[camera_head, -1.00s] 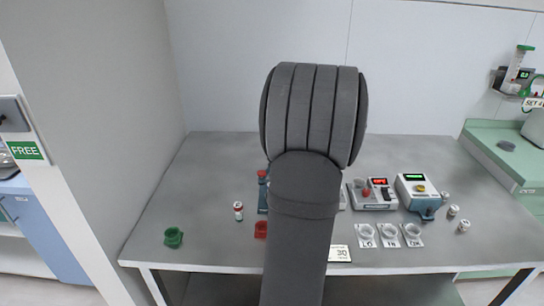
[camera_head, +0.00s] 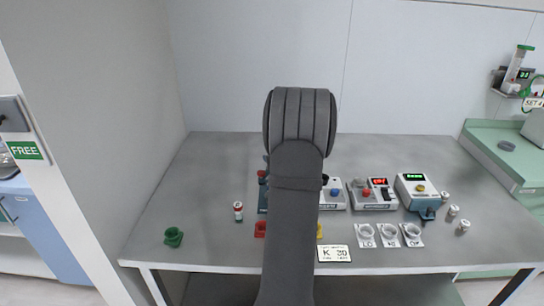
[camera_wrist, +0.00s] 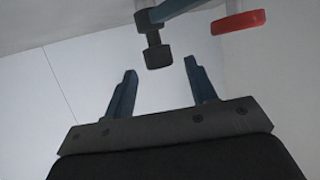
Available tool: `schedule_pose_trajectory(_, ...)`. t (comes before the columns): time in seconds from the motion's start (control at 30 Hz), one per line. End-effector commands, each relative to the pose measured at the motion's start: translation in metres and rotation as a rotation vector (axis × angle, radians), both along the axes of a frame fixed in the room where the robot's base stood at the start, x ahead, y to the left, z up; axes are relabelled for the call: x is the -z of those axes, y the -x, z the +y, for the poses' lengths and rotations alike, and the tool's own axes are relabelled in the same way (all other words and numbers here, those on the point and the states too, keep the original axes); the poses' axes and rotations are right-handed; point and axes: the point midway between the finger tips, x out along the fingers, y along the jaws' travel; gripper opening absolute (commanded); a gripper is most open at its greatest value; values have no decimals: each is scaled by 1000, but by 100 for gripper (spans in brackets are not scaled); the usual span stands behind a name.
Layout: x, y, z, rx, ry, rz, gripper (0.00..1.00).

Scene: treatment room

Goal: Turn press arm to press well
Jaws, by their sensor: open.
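In the wrist view, a blue bar (camera_wrist: 178,8) enters from the top edge with a dark grey block (camera_wrist: 158,56) hanging on a short stem; it looks like the press arm and its head. A red piece (camera_wrist: 238,21) is to its right. My gripper (camera_wrist: 160,72) is open and empty, with the block just beyond and between its fingertips in the picture; I see no contact. In the head view, a teal stand with a red top (camera_head: 262,180) shows just left of my arm. My arm hides the rest of it, my fingers and any press well.
A green cup (camera_head: 173,237), a red cup (camera_head: 260,229) and a small vial (camera_head: 238,211) stand at the left. A "K 30" card (camera_head: 333,254) lies at the front.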

Motion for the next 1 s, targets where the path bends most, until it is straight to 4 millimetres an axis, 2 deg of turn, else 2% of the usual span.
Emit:
schedule_pose_trajectory(0.1,8,-15,6,-1,-1,0,52)
schedule_pose_trajectory(0.23,12,-26,11,-1,0,0,52)
schedule_pose_trajectory(0.63,14,-32,13,0,0,0,52)
schedule_pose_trajectory(0.67,14,-32,13,0,0,0,50)
schedule_pose_trajectory(0.9,14,-32,13,0,0,0,3)
schedule_pose_trajectory(1.0,14,-32,13,0,0,0,0)
